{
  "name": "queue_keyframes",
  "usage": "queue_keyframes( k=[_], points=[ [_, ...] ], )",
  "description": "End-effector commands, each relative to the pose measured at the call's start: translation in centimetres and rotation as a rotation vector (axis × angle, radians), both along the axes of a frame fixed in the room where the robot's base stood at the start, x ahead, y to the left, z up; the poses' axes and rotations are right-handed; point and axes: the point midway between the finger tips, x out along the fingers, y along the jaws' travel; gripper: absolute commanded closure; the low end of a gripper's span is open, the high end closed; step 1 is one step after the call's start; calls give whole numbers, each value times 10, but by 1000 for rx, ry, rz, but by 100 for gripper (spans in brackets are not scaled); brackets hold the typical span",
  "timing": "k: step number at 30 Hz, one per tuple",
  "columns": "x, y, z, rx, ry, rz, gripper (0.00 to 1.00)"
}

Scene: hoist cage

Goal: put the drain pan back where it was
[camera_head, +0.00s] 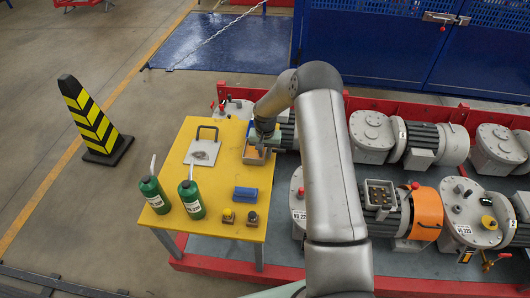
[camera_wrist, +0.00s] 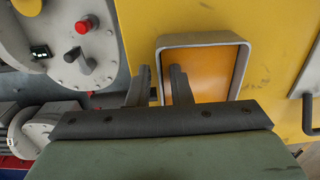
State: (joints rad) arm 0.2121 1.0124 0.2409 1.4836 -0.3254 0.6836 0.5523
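The drain pan is a shallow grey-rimmed tray (camera_head: 253,155) with an orange-yellow inside, at the right edge of the yellow table (camera_head: 225,178). It also shows in the wrist view (camera_wrist: 238,72), with its near part hidden by my gripper. My gripper (camera_head: 262,140) is over the pan's far right side. In the wrist view the two fingers (camera_wrist: 161,75) are apart, one outside and one inside the pan's left wall. A gap seems to show between the fingers and the wall. I cannot tell whether the pan rests fully on the table.
Motor units (camera_head: 385,140) stand close on the right. A striped cone (camera_head: 93,120) stands left on open floor.

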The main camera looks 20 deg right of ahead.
Motion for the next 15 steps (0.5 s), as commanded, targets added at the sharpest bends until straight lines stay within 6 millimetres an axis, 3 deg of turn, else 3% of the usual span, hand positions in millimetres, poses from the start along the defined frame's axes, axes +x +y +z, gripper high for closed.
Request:
queue_keyframes(
  k=[9,15],
  points=[
    [0,0,2,0,0,0,76],
    [1,0,23,-1,-3,0,76]
  ],
)
